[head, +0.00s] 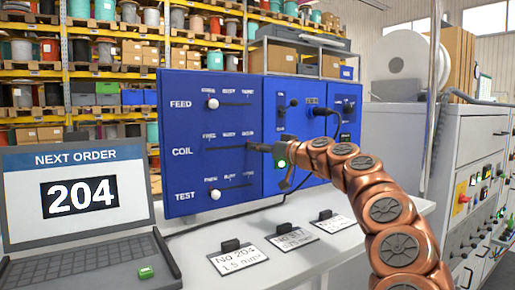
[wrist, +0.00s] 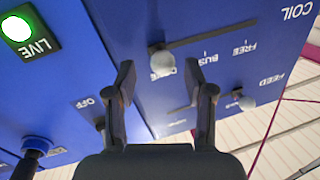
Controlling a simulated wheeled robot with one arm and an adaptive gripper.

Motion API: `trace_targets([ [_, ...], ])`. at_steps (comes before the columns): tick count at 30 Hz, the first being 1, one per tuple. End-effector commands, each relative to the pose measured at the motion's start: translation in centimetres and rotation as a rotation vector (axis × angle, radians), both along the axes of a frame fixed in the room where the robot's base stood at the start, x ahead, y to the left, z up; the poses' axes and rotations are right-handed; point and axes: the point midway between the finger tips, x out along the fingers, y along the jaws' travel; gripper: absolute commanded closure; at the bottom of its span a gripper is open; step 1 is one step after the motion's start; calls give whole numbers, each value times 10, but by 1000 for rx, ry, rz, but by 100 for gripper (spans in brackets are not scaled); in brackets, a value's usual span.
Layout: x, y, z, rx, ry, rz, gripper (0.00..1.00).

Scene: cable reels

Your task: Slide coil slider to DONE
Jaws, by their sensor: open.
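The COIL slider is the middle row of the blue panel (head: 175,127) in the head view. In the wrist view, turned upside down, its pale round knob (wrist: 162,63) is at the slot end far from the COIL label, past FREE and BUSY. The third label cannot be read there. In the head view my gripper (head: 258,148) covers the knob at the slot's right end, under the third label. In the wrist view my gripper (wrist: 161,76) is open, with the knob between its fingertips in the picture. Whether they touch it cannot be told.
The FEED knob (head: 212,103) and TEST knob (head: 214,194) are near the left ends of their rows. A blue switch panel (head: 290,160) stands to the right. A laptop (head: 75,200) reads NEXT ORDER 204. Labelled cards (head: 238,258) lie on the bench.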

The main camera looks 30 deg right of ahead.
Motion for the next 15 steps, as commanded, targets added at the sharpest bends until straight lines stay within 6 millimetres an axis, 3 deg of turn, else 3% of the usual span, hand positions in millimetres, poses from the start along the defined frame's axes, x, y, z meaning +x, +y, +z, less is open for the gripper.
trace_targets([
  [15, -64, -20, 1, 3, -3, -3, 47],
])
